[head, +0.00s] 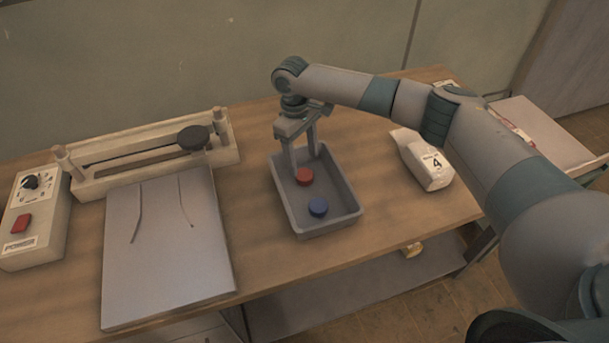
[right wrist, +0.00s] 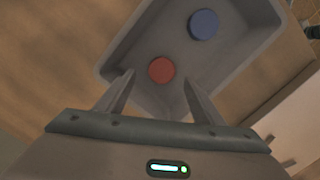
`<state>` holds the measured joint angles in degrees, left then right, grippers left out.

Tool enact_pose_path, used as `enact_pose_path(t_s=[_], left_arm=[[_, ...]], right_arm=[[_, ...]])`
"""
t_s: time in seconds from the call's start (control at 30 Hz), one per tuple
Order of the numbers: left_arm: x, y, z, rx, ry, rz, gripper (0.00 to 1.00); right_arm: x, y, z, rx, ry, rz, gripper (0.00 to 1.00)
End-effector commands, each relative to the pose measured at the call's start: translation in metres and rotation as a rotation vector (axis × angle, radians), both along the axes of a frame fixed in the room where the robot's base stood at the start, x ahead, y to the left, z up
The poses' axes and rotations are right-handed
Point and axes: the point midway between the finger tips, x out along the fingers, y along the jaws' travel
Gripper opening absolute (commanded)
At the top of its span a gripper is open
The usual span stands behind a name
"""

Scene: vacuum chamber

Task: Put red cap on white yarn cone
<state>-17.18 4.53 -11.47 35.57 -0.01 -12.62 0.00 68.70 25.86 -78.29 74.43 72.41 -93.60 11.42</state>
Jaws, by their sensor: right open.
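The red cap (head: 304,176) lies in the grey tray (head: 347,219), towards its back end. In the right wrist view the red cap (right wrist: 161,69) shows just beyond and between the fingertips. My right gripper (head: 303,164) points down into the tray with its fingers open around the red cap's area; I cannot tell whether they touch it. A blue cap (head: 318,207) lies in the tray in front of the red one. I make out no white yarn cone in either view. My left gripper is not in view.
A wire-sealer-like device (head: 150,154), a grey board (head: 168,255) and a control box with a red button (head: 36,216) occupy the left. The tray walls surround my fingers. A wall stands behind the table.

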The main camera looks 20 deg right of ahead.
Motion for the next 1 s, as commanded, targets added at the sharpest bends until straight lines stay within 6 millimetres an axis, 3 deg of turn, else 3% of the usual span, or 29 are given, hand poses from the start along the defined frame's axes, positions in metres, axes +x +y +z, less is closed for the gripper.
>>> enact_pose_path(t_s=[0.17,0.5,1.0], left_arm=[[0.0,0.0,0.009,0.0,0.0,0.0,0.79],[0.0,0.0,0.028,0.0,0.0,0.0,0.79],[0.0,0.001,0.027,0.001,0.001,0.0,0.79]], right_arm=[[-0.002,0.0,-0.008,-0.001,0.003,0.0,0.62],[-0.008,-0.001,-0.046,-0.001,0.003,0.0,0.62],[-0.007,-0.002,-0.051,-0.001,0.001,0.0,0.62]])
